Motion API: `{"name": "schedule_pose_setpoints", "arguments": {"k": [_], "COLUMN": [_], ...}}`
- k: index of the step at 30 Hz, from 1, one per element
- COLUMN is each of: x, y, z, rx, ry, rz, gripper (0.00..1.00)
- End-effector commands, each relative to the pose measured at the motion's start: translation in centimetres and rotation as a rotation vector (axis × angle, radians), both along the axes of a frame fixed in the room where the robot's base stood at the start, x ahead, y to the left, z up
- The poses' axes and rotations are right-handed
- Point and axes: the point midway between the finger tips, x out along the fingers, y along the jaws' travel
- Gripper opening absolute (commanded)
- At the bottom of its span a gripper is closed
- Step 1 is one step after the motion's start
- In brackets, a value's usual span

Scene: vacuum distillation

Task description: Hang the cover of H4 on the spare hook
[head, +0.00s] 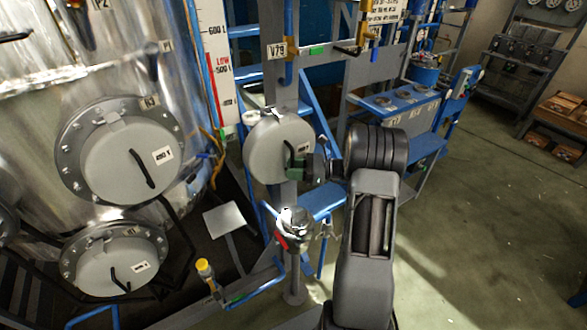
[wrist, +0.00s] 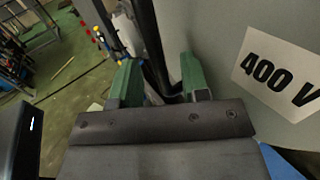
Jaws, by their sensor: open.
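A round grey cover (head: 268,140) is upright against the grey post below the V79 tag in the head view. Its top edge is near a small bracket on the post; whether it hangs from a hook there cannot be told. My gripper (head: 297,168), with green fingers, is at the cover's right side. In the wrist view my gripper (wrist: 158,85) is open, with a dark bar-like handle (wrist: 150,45) between its fingers. The cover's face (wrist: 225,100) fills the right side there, with a "400 V" label (wrist: 280,75). Contact of the fingers with the handle is unclear.
Two round flanged covers with black handles, an upper one (head: 115,165) and a lower one (head: 100,275), are on the steel tank. A valve (head: 295,222) with a red part stands below my gripper. Blue frame bars surround it. The floor (head: 480,200) at right is mostly clear.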

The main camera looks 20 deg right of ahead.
Motion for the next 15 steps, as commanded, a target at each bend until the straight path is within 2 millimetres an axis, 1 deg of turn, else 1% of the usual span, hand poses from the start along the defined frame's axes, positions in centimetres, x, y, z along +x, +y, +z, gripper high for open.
{"name": "schedule_pose_setpoints", "arguments": {"k": [5, 15], "x": [-1.0, -4.2], "y": [-2.2, -8.4], "z": [-0.1, -0.1], "rx": [-0.001, 0.000], "ry": [-0.002, -0.002], "rz": [-0.004, -0.004], "gripper": [0.42, 0.42]}}
